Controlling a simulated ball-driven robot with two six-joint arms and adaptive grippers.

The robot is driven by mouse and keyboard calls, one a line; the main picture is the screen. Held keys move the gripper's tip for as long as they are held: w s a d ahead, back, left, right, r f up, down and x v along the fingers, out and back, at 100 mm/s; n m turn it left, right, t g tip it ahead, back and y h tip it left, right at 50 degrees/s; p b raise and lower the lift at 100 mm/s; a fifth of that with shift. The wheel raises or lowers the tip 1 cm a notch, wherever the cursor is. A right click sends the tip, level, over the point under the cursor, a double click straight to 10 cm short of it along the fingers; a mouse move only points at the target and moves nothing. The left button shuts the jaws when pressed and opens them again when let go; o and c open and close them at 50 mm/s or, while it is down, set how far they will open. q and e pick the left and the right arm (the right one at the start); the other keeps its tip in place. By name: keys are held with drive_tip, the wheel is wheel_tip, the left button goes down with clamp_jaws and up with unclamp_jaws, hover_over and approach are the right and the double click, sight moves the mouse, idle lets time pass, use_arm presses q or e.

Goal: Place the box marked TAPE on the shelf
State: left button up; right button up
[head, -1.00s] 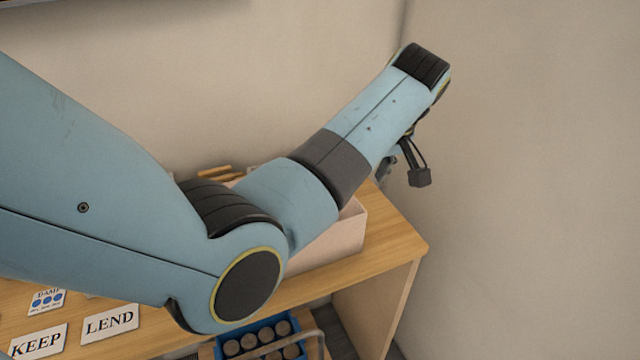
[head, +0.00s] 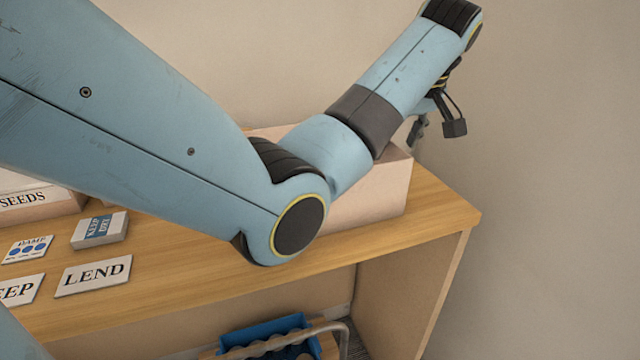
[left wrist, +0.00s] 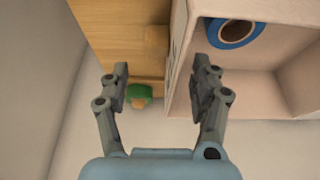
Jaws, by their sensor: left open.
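A pale pinkish open box (head: 375,197) stands on the wooden top (head: 440,212) near its right end, partly hidden by my left arm. No TAPE lettering on it is readable. The left wrist view shows an open pale box (left wrist: 290,62) with a blue roll (left wrist: 236,32) inside. My left gripper (head: 418,130) is partly hidden behind its wrist. In the left wrist view my left gripper (left wrist: 160,80) is open and empty, with the box's left wall between its fingers in the picture; contact cannot be told. My right gripper is not in view.
A SEEDS box (head: 40,205), a small card box (head: 100,230), a LEND card (head: 93,275) and other cards lie at left. Below are a blue crate (head: 265,332) and a metal handle (head: 335,328). A green object (left wrist: 138,95) lies near the left finger.

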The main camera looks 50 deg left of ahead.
sight(388, 159)
use_arm(q)
drive_tip(key=x, duration=0.5)
drive_tip(key=shift+w+f, duration=0.1)
drive_tip(key=shift+f, duration=0.2)
clamp_jaws()
